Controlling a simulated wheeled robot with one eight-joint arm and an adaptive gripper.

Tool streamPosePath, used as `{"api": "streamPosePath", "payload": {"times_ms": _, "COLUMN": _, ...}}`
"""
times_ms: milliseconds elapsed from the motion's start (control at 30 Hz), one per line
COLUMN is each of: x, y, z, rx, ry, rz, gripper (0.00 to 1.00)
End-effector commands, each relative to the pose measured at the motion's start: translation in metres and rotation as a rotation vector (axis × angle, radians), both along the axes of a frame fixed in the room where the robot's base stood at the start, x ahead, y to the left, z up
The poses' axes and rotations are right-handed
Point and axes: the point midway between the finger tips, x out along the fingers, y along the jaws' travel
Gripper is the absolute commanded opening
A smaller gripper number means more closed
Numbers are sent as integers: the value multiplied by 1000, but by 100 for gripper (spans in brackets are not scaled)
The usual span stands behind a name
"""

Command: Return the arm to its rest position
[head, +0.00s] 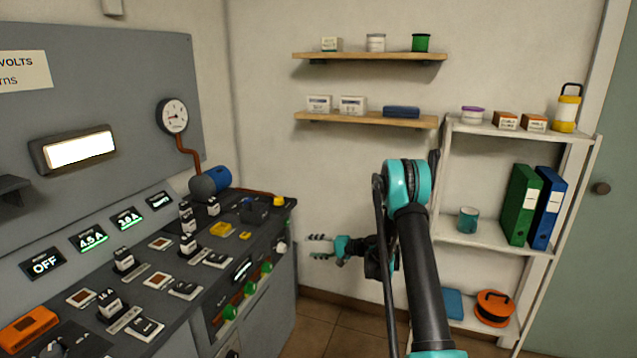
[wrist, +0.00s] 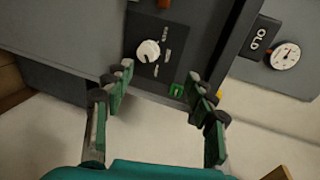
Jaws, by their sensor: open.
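My gripper (head: 320,246) is in the middle of the head view, at the end of my teal and black arm. It points left toward the end of the control console (head: 150,262) and appears apart from it. In the wrist view my gripper (wrist: 158,112) has its green-padded fingers spread wide with nothing between them. Beyond the fingers are a grey panel with a white knob (wrist: 148,50) and a green part (wrist: 177,90).
A white shelf unit (head: 490,240) with binders, a mug and an orange reel stands right of my arm. Two wooden wall shelves (head: 372,57) hold small boxes and jars. A gauge (head: 172,116) hangs on the grey panel. Some tiled floor (head: 345,318) is bare below my gripper.

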Motion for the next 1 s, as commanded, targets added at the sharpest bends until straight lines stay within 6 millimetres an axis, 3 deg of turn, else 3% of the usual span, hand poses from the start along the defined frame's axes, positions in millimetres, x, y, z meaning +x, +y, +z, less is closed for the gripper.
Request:
{"api": "streamPosePath", "payload": {"times_ms": 200, "x": -38, "y": -13, "z": 42, "rx": -183, "ry": -8, "rz": 3, "gripper": 56}}
{"api": "streamPosePath", "payload": {"times_ms": 500, "x": -109, "y": -41, "z": 81, "rx": -437, "ry": -20, "rz": 10, "gripper": 56}}
{"api": "streamPosePath", "payload": {"times_ms": 700, "x": -166, "y": -66, "z": 99, "rx": -604, "ry": -27, "rz": 15, "gripper": 56}}
{"api": "streamPosePath", "payload": {"times_ms": 1000, "x": -262, "y": -111, "z": 109, "rx": -856, "ry": -37, "rz": 28, "gripper": 56}}
